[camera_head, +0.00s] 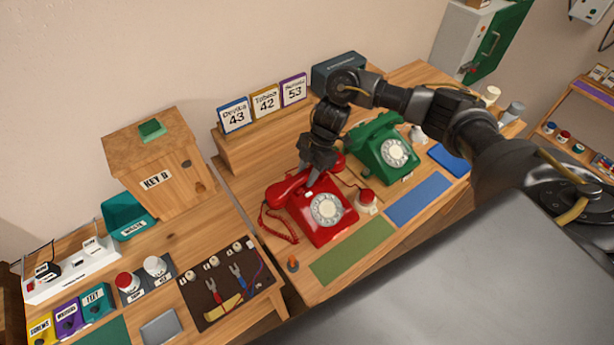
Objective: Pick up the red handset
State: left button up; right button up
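The red phone (327,224) with a white dial stands on the wooden table. Its red handset (288,190) lies across the top of the phone, and a coiled red cord hangs at its left side. My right gripper (312,181) points down at the middle of the handset, and its fingertips reach the handset or lie very close to it. The arm and gripper hide part of the handset. I cannot tell whether the fingers are closed around it. My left gripper is not in view.
A red-topped button (367,196) sits right beside the red phone. Number cards (265,101) stand on a wooden ledge behind. A green mat (352,250) and a blue mat (419,199) lie clear in front.

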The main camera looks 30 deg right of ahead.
aim_at(303, 174)
grip_shut()
jog(key=shift+r, duration=0.2)
jog(key=shift+r+b, duration=0.2)
jog(key=shift+b, duration=0.1)
notch_tip(303, 174, up, 3)
jog(key=shift+w+f+b, duration=0.1)
jog(key=shift+f+b, duration=0.1)
jog(key=shift+b, duration=0.3)
jog(key=s+a+r+b, duration=0.1)
jog(key=s+a+r, duration=0.8)
jog(key=a, duration=0.1)
jog(key=shift+a+r+b, duration=0.35)
jog(key=shift+a+b, duration=0.05)
